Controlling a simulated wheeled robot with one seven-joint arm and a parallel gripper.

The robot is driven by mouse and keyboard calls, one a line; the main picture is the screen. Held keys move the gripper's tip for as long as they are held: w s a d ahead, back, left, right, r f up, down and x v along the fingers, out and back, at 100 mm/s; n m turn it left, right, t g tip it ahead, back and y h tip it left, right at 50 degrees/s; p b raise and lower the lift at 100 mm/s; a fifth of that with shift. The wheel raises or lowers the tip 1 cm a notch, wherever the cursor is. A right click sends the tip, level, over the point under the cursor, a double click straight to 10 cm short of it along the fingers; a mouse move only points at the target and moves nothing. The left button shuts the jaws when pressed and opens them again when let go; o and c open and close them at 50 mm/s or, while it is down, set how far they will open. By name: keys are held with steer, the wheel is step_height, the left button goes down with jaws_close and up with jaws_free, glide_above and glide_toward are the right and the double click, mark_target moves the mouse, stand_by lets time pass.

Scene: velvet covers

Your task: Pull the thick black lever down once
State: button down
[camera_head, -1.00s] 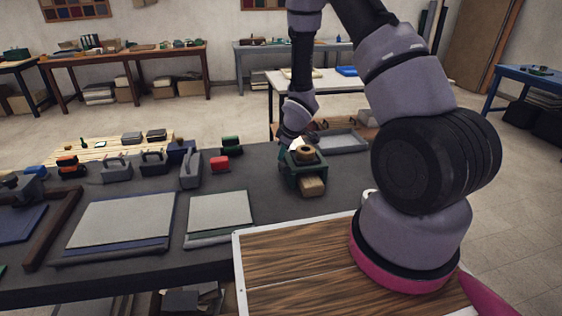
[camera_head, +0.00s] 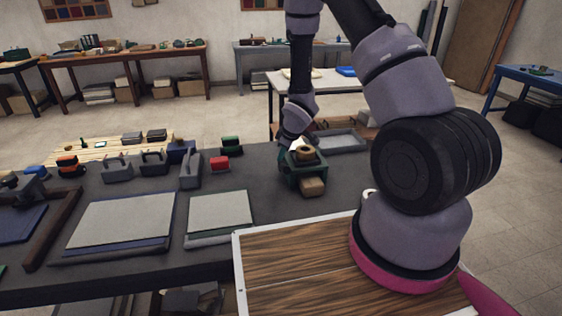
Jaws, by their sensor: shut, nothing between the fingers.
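A small dark green device (camera_head: 290,181) with a round brown top and a pale wooden block (camera_head: 313,187) at its front stands on the dark bench. I cannot make out a thick black lever for certain; it may be hidden behind my wrist or be too dark to tell. My gripper (camera_head: 289,143) points down at the back left of the device, close to its top. It looks shut and empty. Its fingertips are small and partly hidden, and I cannot tell whether they touch the device.
Grey boards (camera_head: 122,220) lie on the bench to the left. Behind them stand grey handled blocks (camera_head: 154,164) and a red-and-black block (camera_head: 219,163). A grey tray (camera_head: 343,141) lies behind the device. Bare dark bench (camera_head: 262,214) lies in front left of it.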

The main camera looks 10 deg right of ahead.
steer(key=shift+s+f+g, duration=0.3)
steer(key=shift+s+f, duration=0.4)
steer(key=shift+s, duration=0.25)
steer(key=shift+r, duration=0.6)
steer(key=shift+w+d+r, duration=0.1)
steer(key=shift+d+r, duration=0.1)
steer(key=shift+r, duration=0.25)
steer(key=shift+r, duration=0.1)
steer(key=shift+w+r, duration=0.4)
steer(key=shift+r, duration=0.4)
steer(key=shift+w+r, duration=0.4)
steer(key=shift+r, duration=0.45)
steer(key=shift+w+r, duration=0.4)
steer(key=shift+r, duration=0.4)
